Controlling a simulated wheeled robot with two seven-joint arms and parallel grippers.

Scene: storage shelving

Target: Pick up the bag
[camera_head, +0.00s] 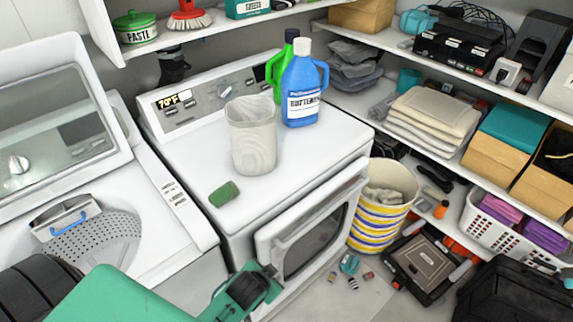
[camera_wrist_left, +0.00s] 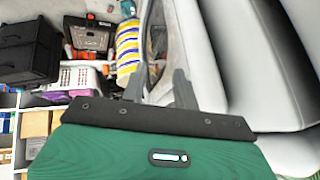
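I cannot tell for sure which thing is the bag. A grey, soft, crumpled pile (camera_head: 352,62) lies on the shelf behind the dryer. A black, soft-looking item (camera_head: 562,146) lies in a box at the far right. My left gripper (camera_head: 268,277) is low in front of the dryer door (camera_head: 310,238), in the head view. In the left wrist view its two dark fingers (camera_wrist_left: 160,88) are apart with nothing between them. My right gripper is not in view.
The dryer top (camera_head: 290,160) carries a bin (camera_head: 253,135), a blue bottle (camera_head: 302,92) and a green sponge (camera_head: 224,194). A striped basket (camera_head: 382,205), a black case (camera_head: 425,265) and small items crowd the floor. A washer (camera_head: 100,220) stands left.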

